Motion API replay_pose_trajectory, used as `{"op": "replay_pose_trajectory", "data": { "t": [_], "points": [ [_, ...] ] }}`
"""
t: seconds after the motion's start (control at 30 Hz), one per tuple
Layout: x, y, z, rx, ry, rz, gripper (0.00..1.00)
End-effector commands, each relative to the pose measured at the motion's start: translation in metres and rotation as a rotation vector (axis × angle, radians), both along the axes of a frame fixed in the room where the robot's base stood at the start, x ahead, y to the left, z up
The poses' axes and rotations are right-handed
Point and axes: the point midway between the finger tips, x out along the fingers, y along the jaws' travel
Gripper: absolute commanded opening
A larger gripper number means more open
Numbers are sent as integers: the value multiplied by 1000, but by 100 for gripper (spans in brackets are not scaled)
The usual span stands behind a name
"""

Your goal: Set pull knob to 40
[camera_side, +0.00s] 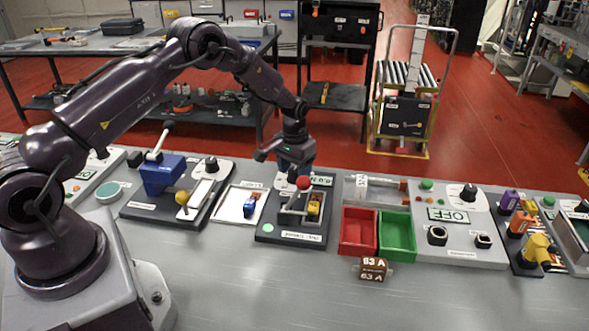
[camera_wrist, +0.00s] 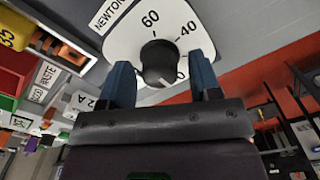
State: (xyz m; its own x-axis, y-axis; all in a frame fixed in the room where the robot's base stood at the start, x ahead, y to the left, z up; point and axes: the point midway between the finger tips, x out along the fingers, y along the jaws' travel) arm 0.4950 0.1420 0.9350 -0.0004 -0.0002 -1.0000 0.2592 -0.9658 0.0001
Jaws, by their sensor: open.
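The black round knob (camera_wrist: 157,60) sits on a white dial plate (camera_wrist: 180,15) in the wrist view. The plate reads 60 above the knob and 40 to its upper right; a lower number is partly hidden, ending in 0. A pale mark shows on the knob's lower right edge. My gripper (camera_wrist: 160,66) is open, with one blue finger on each side of the knob; I cannot tell whether they touch it. In the side view my gripper (camera_side: 294,158) is low over the back of the station with the red ball handle (camera_side: 303,183), and largely hides the knob.
Red (camera_side: 358,248) and green (camera_side: 411,256) bins stand right of the station. A panel with an OFF display (camera_side: 448,215) is further right. A lever station with a blue block (camera_side: 160,175) stands left. The grey table's front is mostly clear.

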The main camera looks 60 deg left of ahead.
Motion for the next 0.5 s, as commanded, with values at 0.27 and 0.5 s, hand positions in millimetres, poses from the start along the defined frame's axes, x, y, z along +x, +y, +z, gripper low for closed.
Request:
{"op": "replay_pose_trajectory", "data": {
  "t": [0.27,0.5],
  "points": [
    [0,0,0,0,-1,0,39],
    [0,0,0,0,-1,16,17]
  ]
}}
